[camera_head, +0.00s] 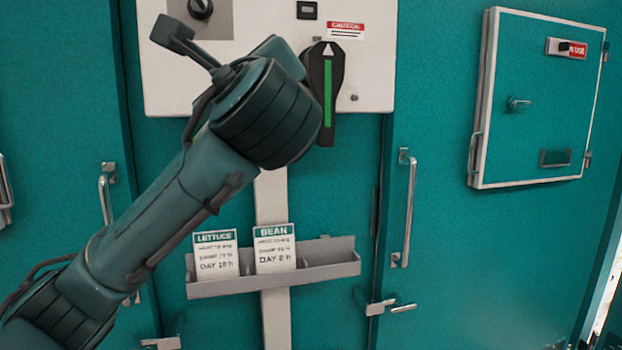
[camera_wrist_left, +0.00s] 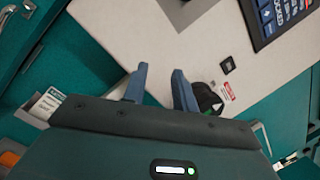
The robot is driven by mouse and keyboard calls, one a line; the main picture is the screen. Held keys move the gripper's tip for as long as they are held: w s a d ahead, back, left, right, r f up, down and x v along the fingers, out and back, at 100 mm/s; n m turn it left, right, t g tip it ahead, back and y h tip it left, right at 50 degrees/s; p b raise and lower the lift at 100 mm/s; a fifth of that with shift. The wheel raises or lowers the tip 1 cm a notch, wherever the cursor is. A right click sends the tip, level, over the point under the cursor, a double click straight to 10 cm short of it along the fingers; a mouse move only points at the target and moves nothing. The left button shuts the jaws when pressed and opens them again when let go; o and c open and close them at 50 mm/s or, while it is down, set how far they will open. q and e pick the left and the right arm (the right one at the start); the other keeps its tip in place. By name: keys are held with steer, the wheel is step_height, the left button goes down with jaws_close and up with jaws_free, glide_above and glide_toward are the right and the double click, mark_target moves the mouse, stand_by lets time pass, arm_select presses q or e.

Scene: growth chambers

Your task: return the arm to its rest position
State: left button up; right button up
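My left arm comes in from the left in the head view and reaches up to the white control panel (camera_head: 370,80). Its wrist hides most of my left gripper there. In the left wrist view my left gripper (camera_wrist_left: 160,75) shows two blue-grey fingers, apart, with nothing between them. A black handle with a green stripe (camera_head: 327,90) points upright on the panel, just right of my wrist in the head view. It shows in the left wrist view as a dark knob (camera_wrist_left: 206,97) beside the right finger; I cannot tell whether they touch. My right gripper is not in view.
Below the panel, a grey rack (camera_head: 325,266) holds a lettuce card (camera_head: 216,256) and a bean card (camera_head: 274,249). Teal chamber doors with metal handles (camera_head: 410,210) flank it. A small white-framed hatch (camera_head: 535,100) is at the upper right. A keypad (camera_wrist_left: 285,15) shows in the left wrist view.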

arm_select(q)
steer(key=w+d+f+n+g+h+p, duration=0.1)
steer(key=w+f+h, duration=0.2)
steer(key=f, duration=0.5)
steer(key=w+f+n+g+h, duration=0.15)
steer(key=w+f, duration=0.25)
steer(key=f, duration=0.4)
step_height(320, 180, down, 20)
steer(key=s+n+g+h+p, duration=0.2)
steer(key=n+g+h, duration=0.1)
steer(key=n+h, duration=0.1)
steer(key=s+a+f+n+g+p, duration=0.1)
steer(key=s+a+f+n, duration=0.2)
steer(key=s+f+n, duration=0.4)
steer(key=s+a+f+n+g+h+p, duration=0.1)
steer(key=s+f+n, duration=0.7)
steer(key=s+f, duration=1)
steer(key=shift+s+a+g+p, duration=0.35)
steer(key=shift+s+a+g, duration=0.25)
steer(key=shift+a, duration=0.35)
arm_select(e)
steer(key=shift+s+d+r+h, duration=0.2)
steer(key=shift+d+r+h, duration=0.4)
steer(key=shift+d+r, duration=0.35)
arm_select(q)
steer(key=shift+h, duration=0.25)
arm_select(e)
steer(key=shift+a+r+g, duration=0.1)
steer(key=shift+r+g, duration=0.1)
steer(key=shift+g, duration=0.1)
